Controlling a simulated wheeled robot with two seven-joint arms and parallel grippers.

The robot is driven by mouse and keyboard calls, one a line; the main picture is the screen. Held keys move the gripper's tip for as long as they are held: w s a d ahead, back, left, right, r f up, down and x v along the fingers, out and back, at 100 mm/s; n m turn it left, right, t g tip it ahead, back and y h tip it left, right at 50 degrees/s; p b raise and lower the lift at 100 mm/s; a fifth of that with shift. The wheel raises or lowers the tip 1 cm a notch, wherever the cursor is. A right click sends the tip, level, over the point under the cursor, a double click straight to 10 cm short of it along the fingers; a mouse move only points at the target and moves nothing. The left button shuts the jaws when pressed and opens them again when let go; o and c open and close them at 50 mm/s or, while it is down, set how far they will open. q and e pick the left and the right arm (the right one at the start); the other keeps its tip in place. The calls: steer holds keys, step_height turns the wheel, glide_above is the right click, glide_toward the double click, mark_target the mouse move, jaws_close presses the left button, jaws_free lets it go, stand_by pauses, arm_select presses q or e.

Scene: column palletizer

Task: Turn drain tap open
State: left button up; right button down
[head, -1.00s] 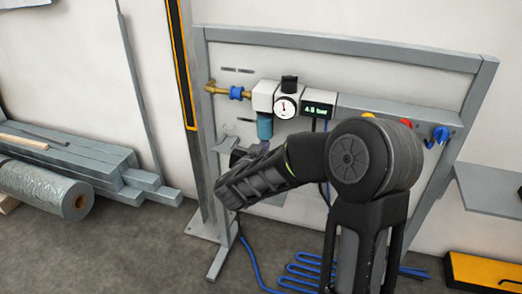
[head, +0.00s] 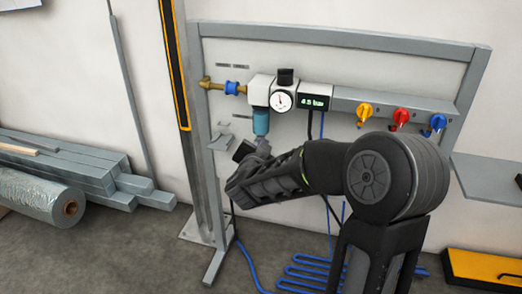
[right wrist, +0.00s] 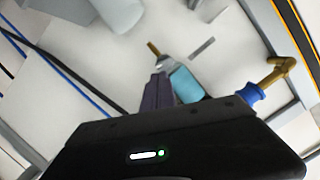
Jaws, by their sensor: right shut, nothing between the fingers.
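The filter with its teal bowl (head: 261,122) hangs under the white unit on the panel. In the right wrist view the teal bowl (right wrist: 187,84) is just right of my fingers. A small brass piece (right wrist: 153,48), which looks like the drain tap, sticks out past my fingertips. My right gripper (head: 262,146) is shut and empty, just below the bowl in the head view. Its fingertips (right wrist: 162,66) are close to the brass piece; I cannot tell whether they touch. In the head view my gripper hides the tap. My left gripper is not in view.
A brass inlet pipe with a blue valve (head: 233,88) is left of the filter. A gauge (head: 281,101) and a "4.5 bar" display (head: 315,102) are to its right. Yellow, red and blue knobs (head: 400,117) line the grey rail. Blue hose (head: 305,272) lies on the floor.

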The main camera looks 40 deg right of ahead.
arm_select(q)
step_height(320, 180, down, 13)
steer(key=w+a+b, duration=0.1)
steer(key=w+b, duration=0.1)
steer(key=b, duration=1)
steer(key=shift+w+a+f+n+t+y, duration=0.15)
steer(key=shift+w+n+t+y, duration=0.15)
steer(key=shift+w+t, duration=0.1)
arm_select(e)
steer(key=f+m, duration=0.1)
steer(key=m, duration=0.1)
steer(key=m+t, duration=0.1)
steer(key=m, duration=0.1)
steer(key=f+m+t, duration=0.1)
steer(key=m, duration=0.1)
steer(key=shift+s+d+f+m, duration=0.1)
steer(key=shift+s+f+m, duration=0.1)
steer(key=shift+f+m, duration=0.15)
steer(key=shift+f, duration=0.15)
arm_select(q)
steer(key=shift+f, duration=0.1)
